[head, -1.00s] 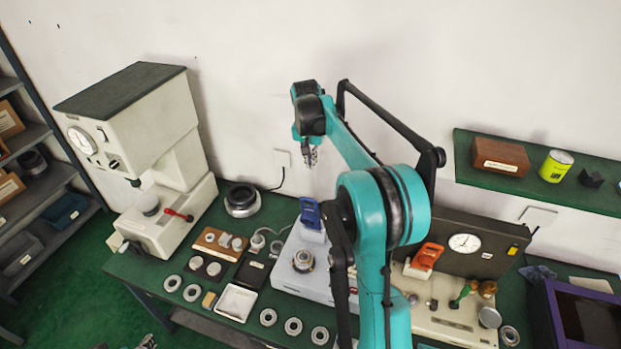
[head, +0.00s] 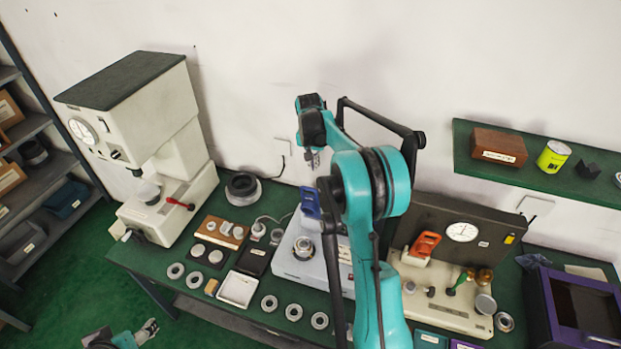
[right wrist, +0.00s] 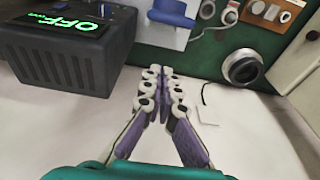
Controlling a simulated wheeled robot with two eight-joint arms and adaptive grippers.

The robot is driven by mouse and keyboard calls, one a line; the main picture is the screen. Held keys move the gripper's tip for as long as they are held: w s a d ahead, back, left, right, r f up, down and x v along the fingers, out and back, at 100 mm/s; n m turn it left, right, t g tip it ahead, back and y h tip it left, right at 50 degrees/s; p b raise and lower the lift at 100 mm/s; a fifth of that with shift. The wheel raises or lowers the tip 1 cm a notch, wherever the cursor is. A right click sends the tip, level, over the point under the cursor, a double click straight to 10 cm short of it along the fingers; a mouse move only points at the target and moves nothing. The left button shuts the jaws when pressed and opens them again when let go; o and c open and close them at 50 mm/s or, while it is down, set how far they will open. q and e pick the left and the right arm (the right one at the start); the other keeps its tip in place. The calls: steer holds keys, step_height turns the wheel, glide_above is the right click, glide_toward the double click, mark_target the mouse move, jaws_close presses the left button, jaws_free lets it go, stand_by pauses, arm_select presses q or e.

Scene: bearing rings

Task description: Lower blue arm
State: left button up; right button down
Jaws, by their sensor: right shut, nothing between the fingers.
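The blue arm (head: 310,202) stands upright on a pale grey device (head: 299,258) at the middle of the bench. It also shows at the top edge of the right wrist view (right wrist: 173,12). My right gripper (head: 313,160) is shut and empty, just above the blue arm in the head view and apart from it. Its fingertips meet in the right wrist view (right wrist: 163,75). My right arm hides part of the device. My left gripper (head: 149,329) shows small at the bottom left, away from the device; its fingers are too small to read.
A dark box with a green OFF display (right wrist: 60,40) is close to my right gripper. A second device has an orange arm (head: 425,245) and a dial. Several rings lie along the bench front (head: 269,303). A large press (head: 140,150) stands left, a wall shelf (head: 540,185) right.

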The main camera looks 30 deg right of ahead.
mark_target(310, 195)
steer(key=f, duration=0.1)
steer(key=s+a+f, duration=0.1)
steer(key=f+p, duration=0.1)
steer(key=shift+s+a+f, duration=0.25)
steer(key=shift+a, duration=0.15)
steer(key=shift+s+a+f, duration=0.15)
steer(key=shift+s+a, duration=0.2)
steer(key=shift+w, duration=0.1)
steer(key=shift+f, duration=0.1)
